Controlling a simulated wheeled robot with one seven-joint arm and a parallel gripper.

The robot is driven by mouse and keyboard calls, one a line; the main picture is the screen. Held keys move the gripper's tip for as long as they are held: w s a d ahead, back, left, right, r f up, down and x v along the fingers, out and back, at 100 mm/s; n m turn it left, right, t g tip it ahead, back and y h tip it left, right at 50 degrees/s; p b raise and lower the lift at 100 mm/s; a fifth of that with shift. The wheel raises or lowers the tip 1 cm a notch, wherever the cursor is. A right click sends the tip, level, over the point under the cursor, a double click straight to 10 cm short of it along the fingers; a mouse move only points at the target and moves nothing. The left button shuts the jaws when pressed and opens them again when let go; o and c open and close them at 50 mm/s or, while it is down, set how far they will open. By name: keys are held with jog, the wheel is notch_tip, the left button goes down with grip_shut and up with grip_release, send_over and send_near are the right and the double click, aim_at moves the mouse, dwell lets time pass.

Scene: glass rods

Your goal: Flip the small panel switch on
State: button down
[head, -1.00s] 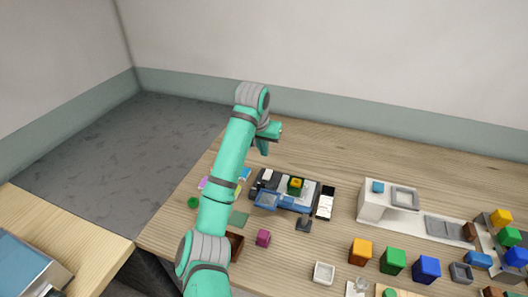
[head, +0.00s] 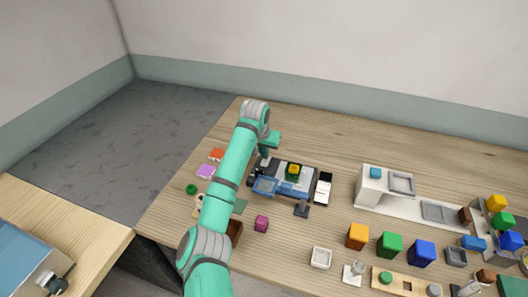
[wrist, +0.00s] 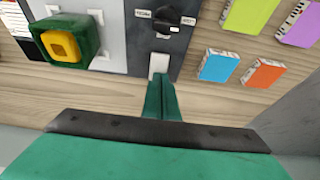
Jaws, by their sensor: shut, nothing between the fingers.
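The dark panel (wrist: 178,42) lies on the wooden table and also shows in the head view (head: 254,188). In the wrist view a small white piece (wrist: 158,64), which looks like the small switch, sits at the panel's near edge. A black knob (wrist: 166,20) with small labels is beyond it. My gripper (wrist: 161,84) is shut and empty, its fingertips right at the white piece and partly covering its lower end. I cannot tell whether they touch. In the head view my gripper (head: 264,158) is at the panel's back left edge. The switch's on or off position is unclear.
A green block with a yellow ring (wrist: 62,44) sits on the panel assembly, left of my fingers in the wrist view. Blue (wrist: 218,66) and orange (wrist: 263,73) cards lie to the right. Bare table (head: 320,144) lies behind the panel.

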jog(key=shift+w+d+f, duration=0.1)
jog(key=shift+w+f, duration=0.05)
jog(key=shift+f, duration=0.15)
jog(key=shift+s, duration=0.2)
jog(key=shift+s+a, duration=0.35)
jog(key=shift+s, duration=0.4)
jog(key=shift+r, duration=0.3)
jog(key=v, duration=1.3)
jog(key=shift+w+r, duration=0.15)
jog(key=shift+r, duration=0.2)
